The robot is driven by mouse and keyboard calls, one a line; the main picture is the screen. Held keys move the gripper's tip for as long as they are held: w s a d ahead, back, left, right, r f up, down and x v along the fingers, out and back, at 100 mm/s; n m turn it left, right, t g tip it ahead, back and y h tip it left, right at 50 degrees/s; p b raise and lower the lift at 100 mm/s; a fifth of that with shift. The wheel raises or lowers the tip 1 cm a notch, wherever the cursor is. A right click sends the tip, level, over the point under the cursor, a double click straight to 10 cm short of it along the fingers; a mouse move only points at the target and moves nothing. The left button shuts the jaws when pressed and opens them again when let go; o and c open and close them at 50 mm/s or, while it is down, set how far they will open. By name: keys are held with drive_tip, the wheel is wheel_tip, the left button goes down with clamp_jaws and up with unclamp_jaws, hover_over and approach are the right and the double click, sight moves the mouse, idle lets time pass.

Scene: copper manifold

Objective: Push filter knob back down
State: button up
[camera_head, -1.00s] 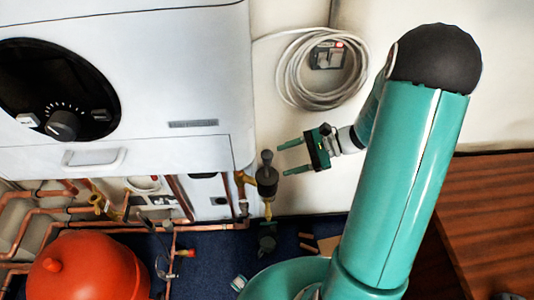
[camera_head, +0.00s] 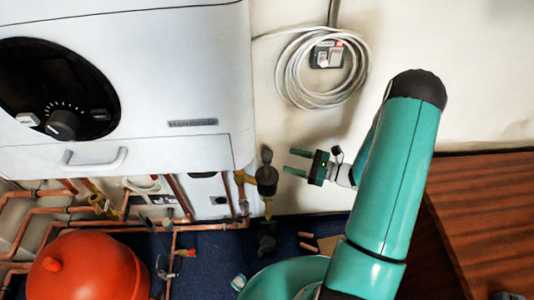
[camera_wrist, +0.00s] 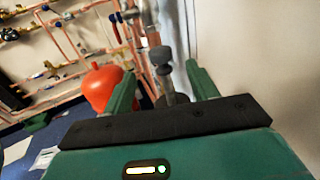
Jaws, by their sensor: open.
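The filter is a dark upright cylinder with a grey knob (camera_head: 266,155) on top, beside the lower right corner of the white boiler. In the wrist view the filter knob (camera_wrist: 161,56) shows between my fingers, farther out than the fingertips. My gripper (camera_head: 293,162) is open and empty, just to the right of the knob, with its fingers pointing left at it. In the wrist view my gripper (camera_wrist: 162,75) shows both green fingers spread wide. I see no contact with the knob.
The white boiler (camera_head: 190,60) fills the upper left. A coiled grey cable (camera_head: 290,75) and socket hang on the wall above my gripper. Copper pipes and a red vessel (camera_head: 88,268) are lower left. A brown wooden surface (camera_head: 480,215) is at right.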

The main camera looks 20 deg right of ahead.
sight(267, 153)
drive_tip(key=x, duration=0.9)
drive_tip(key=shift+w+a, duration=0.2)
drive_tip(key=shift+a, duration=0.05)
